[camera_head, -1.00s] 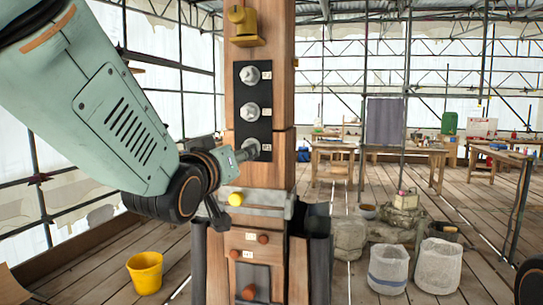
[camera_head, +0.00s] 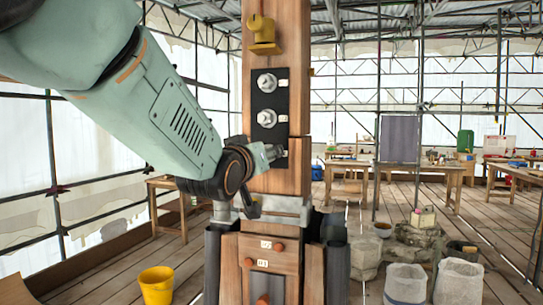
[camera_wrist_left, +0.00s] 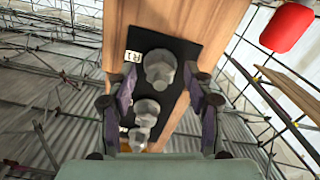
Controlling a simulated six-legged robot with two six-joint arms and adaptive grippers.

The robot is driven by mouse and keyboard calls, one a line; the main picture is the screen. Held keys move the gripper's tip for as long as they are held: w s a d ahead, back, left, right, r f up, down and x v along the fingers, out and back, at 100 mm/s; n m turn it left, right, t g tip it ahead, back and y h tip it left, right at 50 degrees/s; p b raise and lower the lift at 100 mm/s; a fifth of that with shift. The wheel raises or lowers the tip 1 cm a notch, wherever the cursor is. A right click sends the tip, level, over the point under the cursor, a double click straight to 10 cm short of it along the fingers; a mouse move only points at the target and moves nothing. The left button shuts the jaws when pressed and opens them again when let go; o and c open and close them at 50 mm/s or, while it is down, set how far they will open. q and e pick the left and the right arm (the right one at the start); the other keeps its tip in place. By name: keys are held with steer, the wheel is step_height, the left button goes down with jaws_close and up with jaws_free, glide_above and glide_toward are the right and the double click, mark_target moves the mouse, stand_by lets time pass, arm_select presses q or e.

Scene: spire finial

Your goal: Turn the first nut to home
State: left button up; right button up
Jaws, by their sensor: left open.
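A wooden post (camera_head: 295,165) carries a black plate (camera_head: 282,103) with a column of metal nuts. The top nut (camera_head: 267,83) and the middle nut (camera_head: 267,118) show clearly with white labels beside them. My left gripper (camera_head: 275,152) is at the lowest nut place and hides most of it. In the left wrist view, my left gripper's open fingers (camera_wrist_left: 160,74) stand either side of the nearest nut (camera_wrist_left: 160,66). Contact between fingers and nut cannot be told. Smaller nuts (camera_wrist_left: 147,109) show beyond it, between the fingers. My right gripper is out of view.
A yellow fitting (camera_head: 262,35) sits on the post above the plate. A metal collar (camera_head: 285,210) circles it below my gripper. A yellow bucket (camera_head: 157,285), pale sacks (camera_head: 406,284) and stones (camera_head: 363,255) stand on the plank floor. Worktables (camera_head: 420,172) are farther back.

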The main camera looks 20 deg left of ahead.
arm_select(q)
steer(key=shift+d, duration=0.3)
steer(key=shift+c, duration=1.2)
steer(key=shift+w+a+f, duration=0.15)
steer(key=shift+w+a, duration=0.05)
steer(key=shift+a, duration=0.2)
steer(key=c, duration=0.4)
steer(key=shift+d, duration=0.2)
steer(key=c, duration=0.3)
steer(key=shift+a, duration=0.1)
jaws_close()
steer(key=shift+m, duration=0.3)
